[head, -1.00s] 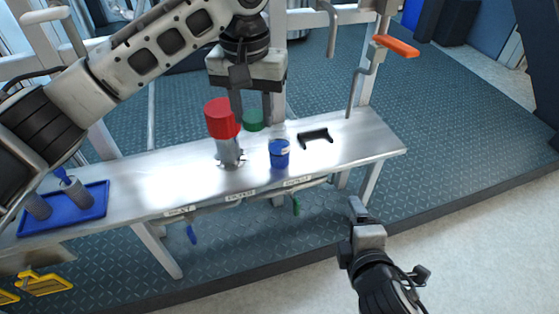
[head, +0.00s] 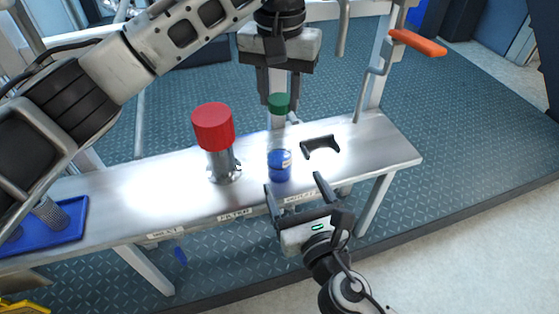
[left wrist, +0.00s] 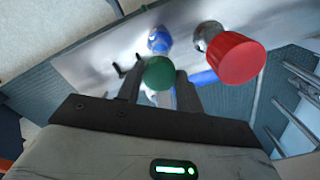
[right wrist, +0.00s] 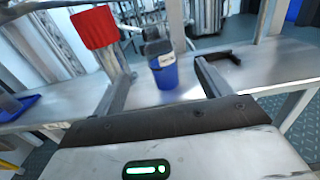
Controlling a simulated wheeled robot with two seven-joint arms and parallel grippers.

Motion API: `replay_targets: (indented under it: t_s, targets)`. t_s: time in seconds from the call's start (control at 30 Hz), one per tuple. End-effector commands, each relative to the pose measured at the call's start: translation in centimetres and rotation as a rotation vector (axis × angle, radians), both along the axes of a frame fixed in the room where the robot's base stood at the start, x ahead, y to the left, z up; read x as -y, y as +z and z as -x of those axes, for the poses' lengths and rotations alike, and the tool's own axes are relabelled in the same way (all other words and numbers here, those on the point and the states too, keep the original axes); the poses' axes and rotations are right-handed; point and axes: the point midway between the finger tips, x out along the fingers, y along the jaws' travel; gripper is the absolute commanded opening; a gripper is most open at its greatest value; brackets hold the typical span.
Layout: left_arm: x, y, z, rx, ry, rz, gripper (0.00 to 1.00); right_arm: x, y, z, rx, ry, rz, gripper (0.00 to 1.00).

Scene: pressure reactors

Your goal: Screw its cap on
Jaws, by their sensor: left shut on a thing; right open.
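A green cap (head: 278,103) is between the fingers of my left gripper (head: 278,95), which is shut on it above the bench. The cap also shows in the left wrist view (left wrist: 159,73). A small blue jar (head: 279,165) stands upright on the bench, below and apart from the cap. It also shows in the left wrist view (left wrist: 159,41) and the right wrist view (right wrist: 165,71). My right gripper (head: 294,186) is open and empty at the bench's front edge, just in front of the jar, its fingers pointing toward it.
A red-topped metal cylinder (head: 213,127) stands left of the jar on the metal bench (head: 150,190). A black bracket (head: 320,145) lies right of the jar. A blue tray (head: 72,232) is at the far left. An orange-handled lever (head: 417,42) is at the back right.

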Motion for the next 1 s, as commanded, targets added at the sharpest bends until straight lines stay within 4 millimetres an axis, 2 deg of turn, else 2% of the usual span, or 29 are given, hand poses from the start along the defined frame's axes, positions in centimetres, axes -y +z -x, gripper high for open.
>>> replay_targets:
  t_s: [0.4, 0.6, 0.8, 1.0]
  targets:
    - [0.0, 0.0, 0.0, 0.0, 0.0, 0.0, 0.15, -2.2, 0.2, -7.0, 0.002, -0.002, -0.003, 0.76]
    - [0.0, 0.0, 0.0, 0.0, 0.0, 0.0, 0.15, -3.1, 0.1, -9.7, 0.0, -0.001, -0.002, 0.76]
    - [0.0, 0.0, 0.0, 0.0, 0.0, 0.0, 0.15, -3.5, 0.1, -10.9, 0.0, -0.001, -0.003, 0.76]
    - [0.0, 0.0, 0.0, 0.0, 0.0, 0.0, 0.15, -3.5, 0.1, -11.0, -0.001, -0.001, -0.003, 0.76]
